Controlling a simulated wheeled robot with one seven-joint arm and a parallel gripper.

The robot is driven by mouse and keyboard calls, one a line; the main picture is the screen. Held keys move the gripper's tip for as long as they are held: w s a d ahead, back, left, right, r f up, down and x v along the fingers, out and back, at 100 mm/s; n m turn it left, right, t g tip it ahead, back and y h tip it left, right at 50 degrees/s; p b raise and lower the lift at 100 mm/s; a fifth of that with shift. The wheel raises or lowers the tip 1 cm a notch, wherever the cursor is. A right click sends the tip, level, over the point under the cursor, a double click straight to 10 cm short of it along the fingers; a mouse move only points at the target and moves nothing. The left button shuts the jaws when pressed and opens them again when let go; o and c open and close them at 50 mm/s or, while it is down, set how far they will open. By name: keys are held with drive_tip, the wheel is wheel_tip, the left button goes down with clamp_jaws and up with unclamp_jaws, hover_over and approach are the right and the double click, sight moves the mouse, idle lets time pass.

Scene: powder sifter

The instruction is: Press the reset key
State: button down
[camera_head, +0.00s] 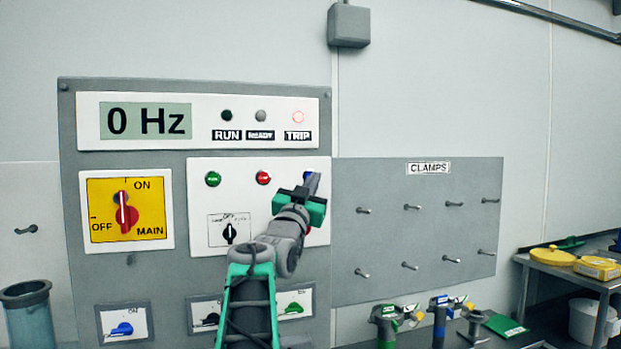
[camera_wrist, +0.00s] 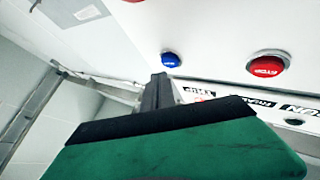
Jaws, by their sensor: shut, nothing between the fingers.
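The blue key (camera_wrist: 171,59) is a round push button on the white control plate, shown in the wrist view just beyond my fingertips. No label on it is readable. In the head view my gripper covers most of it. My gripper (camera_head: 309,182) is shut and empty, reaching up to the upper right of the control plate. In the wrist view its closed fingers (camera_wrist: 157,82) end beside and below the blue key in the picture; I cannot tell whether they touch it. The red TRIP lamp (camera_head: 298,117) is lit, and the display (camera_head: 146,121) reads 0 Hz.
A red STOP button (camera_wrist: 267,66) sits beside the blue key; it also shows in the head view (camera_head: 263,178), with a green button (camera_head: 213,179) to its left. A yellow main switch (camera_head: 127,210) is further left. A clamp pegboard (camera_head: 385,230) is on the right.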

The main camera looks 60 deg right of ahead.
drive_tip(key=shift+w+d, duration=0.1)
drive_tip(key=shift+w+d, duration=0.2)
idle(0.4)
drive_tip(key=shift+w+d, duration=0.3)
drive_tip(key=shift+w, duration=0.05)
idle(0.5)
idle(0.4)
drive_tip(key=shift+s+a+b, duration=0.55)
drive_tip(key=shift+s+b, duration=0.05)
drive_tip(key=shift+b, duration=0.45)
drive_tip(key=shift+f, duration=0.1)
